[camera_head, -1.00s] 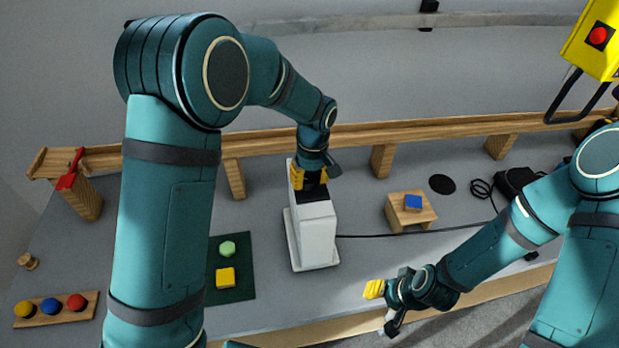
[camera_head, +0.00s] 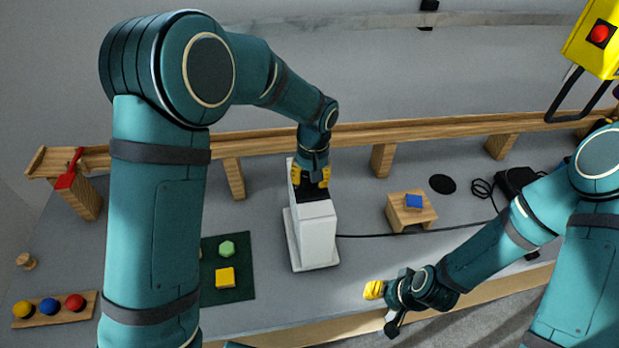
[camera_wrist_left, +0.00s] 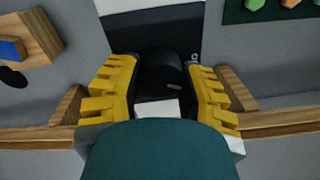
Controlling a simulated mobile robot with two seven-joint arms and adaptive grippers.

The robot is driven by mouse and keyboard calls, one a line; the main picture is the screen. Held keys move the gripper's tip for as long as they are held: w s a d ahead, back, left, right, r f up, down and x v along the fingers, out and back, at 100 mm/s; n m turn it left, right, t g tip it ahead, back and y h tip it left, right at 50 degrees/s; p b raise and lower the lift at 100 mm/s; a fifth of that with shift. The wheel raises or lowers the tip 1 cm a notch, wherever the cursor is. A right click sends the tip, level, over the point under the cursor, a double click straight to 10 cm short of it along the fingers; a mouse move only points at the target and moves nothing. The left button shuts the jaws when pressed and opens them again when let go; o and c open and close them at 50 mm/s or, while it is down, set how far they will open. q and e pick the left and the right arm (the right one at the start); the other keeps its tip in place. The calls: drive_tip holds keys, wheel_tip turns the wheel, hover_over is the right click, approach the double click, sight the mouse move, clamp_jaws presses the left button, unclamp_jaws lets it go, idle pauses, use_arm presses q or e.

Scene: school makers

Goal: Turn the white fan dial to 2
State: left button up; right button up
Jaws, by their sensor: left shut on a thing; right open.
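The white fan (camera_head: 314,234) stands upright on the grey table, with a dark panel on its upper face. Its black dial (camera_wrist_left: 160,74) shows in the left wrist view with a small pale mark, between the two yellow fingers. My left gripper (camera_head: 312,178) is over the top of the fan and shut on the dial; it also shows in the left wrist view (camera_wrist_left: 162,88). A small "0" is visible on the panel to the right of the dial; the other numbers are hidden. My right gripper (camera_head: 374,290) is open and empty at the table's front edge.
A wooden rail (camera_head: 270,138) runs behind the fan. A small wooden stand (camera_head: 424,220) with a blue block (camera_head: 413,201) is to its right. A green mat (camera_head: 240,291) with blocks lies left. A black cord (camera_head: 390,235) runs right from the fan.

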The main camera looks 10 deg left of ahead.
use_arm(q)
drive_tip(key=m, duration=0.5)
drive_tip(key=shift+s+f+m, duration=0.1)
drive_tip(key=shift+m, duration=0.2)
drive_tip(key=m, duration=0.4)
drive_tip(key=shift+d+m+t, duration=0.1)
drive_tip(key=shift+m+t, duration=0.2)
drive_tip(key=shift+s, duration=0.1)
drive_tip(key=o, duration=1.2)
drive_tip(key=r, duration=1.2)
drive_tip(key=shift+s+d, duration=0.2)
drive_tip(key=shift+d, duration=0.1)
